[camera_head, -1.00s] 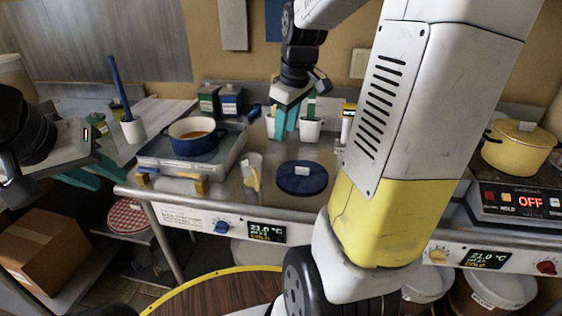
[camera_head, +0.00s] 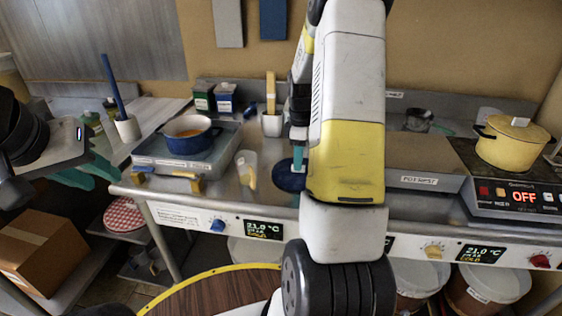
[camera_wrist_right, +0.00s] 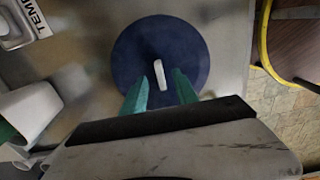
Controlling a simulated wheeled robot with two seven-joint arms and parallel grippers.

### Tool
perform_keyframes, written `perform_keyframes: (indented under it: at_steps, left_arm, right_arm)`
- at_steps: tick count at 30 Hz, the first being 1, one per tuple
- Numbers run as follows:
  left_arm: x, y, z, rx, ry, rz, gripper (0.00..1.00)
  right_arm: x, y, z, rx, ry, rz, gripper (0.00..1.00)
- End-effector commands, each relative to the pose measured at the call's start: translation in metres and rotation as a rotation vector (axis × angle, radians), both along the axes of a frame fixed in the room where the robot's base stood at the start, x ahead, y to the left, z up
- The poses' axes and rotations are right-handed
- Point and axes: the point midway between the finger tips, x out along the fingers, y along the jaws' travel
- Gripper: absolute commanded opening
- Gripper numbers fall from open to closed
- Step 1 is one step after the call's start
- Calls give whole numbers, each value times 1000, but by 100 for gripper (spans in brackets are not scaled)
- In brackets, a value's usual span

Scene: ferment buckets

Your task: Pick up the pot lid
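The pot lid (camera_wrist_right: 196,50) is a dark blue disc with a white bar handle (camera_wrist_right: 161,68), lying flat on the metal counter. In the head view only part of the lid (camera_head: 289,177) shows; my right arm hides the rest. My right gripper (camera_wrist_right: 160,84) is over the lid, its two teal fingers apart on either side of the handle, with nothing held. In the head view the right gripper (camera_head: 298,158) is partly hidden by my arm. My left gripper (camera_head: 98,172) is at the left, its teal fingers apart and empty. A blue pot (camera_head: 190,144) with orange contents stands on the left burner.
A yellow pot (camera_head: 512,146) stands on the right hotplate (camera_head: 520,196). A clear cup (camera_head: 246,168) stands left of the lid. A white cup (camera_head: 272,124) and cartons (camera_head: 226,98) stand behind. The counter's front edge (camera_head: 170,192) carries dials and displays.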

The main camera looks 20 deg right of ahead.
Motion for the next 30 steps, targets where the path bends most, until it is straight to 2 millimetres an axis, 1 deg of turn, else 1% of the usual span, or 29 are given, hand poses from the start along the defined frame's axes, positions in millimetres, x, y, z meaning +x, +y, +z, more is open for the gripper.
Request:
perform_keyframes:
  at_steps: [1,4,11,14,15,17,30]
  left_arm:
    - [0,0,0,0,0,0,32]
    - [0,0,0,0,0,0,32]
    - [0,0,0,0,0,0,32]
    - [0,0,0,0,0,0,32]
    - [0,0,0,0,0,0,32]
    - [0,0,0,0,0,0,32]
    - [0,0,0,0,0,0,32]
  right_arm:
    - [-1,0,-7,1,3,0,35]
    - [-1,0,-13,0,1,0,35]
    - [0,0,-15,0,0,0,35]
    - [0,0,-14,0,0,0,18]
    - [0,0,-14,0,0,0,10]
    - [0,0,-14,0,0,0,0]
    - [0,0,-13,0,-1,0,0]
